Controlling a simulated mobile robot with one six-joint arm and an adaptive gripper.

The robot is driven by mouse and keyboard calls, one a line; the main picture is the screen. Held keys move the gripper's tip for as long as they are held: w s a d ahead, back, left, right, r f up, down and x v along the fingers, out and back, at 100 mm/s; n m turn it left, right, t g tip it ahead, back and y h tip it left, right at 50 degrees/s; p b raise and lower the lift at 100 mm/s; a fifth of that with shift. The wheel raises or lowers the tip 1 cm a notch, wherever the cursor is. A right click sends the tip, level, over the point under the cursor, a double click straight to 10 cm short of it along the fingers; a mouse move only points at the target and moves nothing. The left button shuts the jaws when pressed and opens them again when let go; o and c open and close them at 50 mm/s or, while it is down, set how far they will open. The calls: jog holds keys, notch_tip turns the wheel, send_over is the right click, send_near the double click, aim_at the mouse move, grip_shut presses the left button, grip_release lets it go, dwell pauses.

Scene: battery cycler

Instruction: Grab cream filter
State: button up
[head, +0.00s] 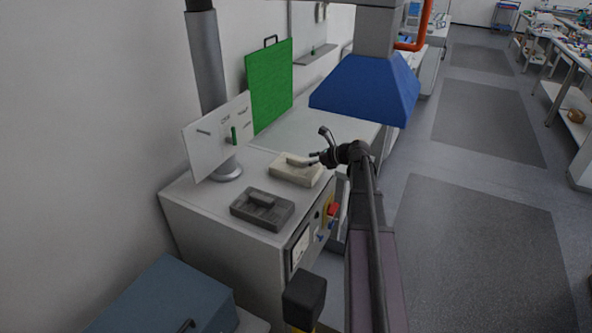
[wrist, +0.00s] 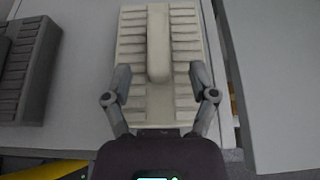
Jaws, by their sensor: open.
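The cream filter (head: 290,175) is a flat ribbed block with a raised bar along its middle. It lies on top of the light grey cabinet in the head view. In the wrist view, the cream filter (wrist: 186,42) fills the upper middle, with its bar pointing away from me. My gripper (head: 321,152) is at the filter's right side in the head view. In the wrist view, my gripper (wrist: 160,72) is open and empty, its fingers on either side of the bar's near end. I cannot tell how high the fingertips are above the filter.
A dark grey filter (head: 262,208) lies beside the cream one, also at the left edge of the wrist view (wrist: 28,75). A white panel (head: 217,137) and a grey post (head: 206,65) stand behind. A blue hood (head: 364,88) hangs above.

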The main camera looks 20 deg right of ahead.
aim_at(301, 159)
jog(key=shift+r+b+x, duration=0.2)
jog(key=shift+b+x, duration=0.7)
jog(key=shift+x, duration=1.7)
jog(key=shift+a, duration=0.1)
grip_shut()
